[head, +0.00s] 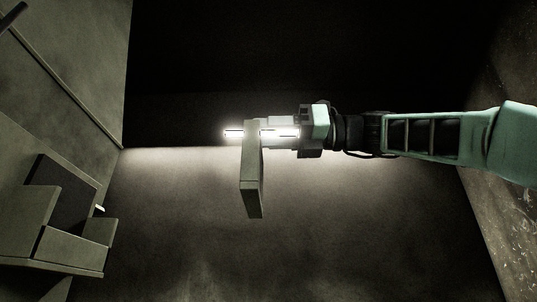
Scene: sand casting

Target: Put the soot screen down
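A flat, grey-olive panel, which I take to be the soot screen (252,180), hangs at the middle of the head view. Its upper end is at my gripper (251,133) and its lower end points down in the picture, apart from anything else I can make out. My gripper reaches in from the right. Its bright fingers show on both sides of the panel's upper end, and it appears shut on the panel. The panel hides the middle of the fingers, so the exact contact is not visible.
A stepped, blocky grey structure (60,225) stands at the lower left, with a small white piece (100,208) on its edge. A large grey slab or wall (75,65) fills the upper left. A mottled brown surface (515,235) is at the right. The lit area below the panel looks clear.

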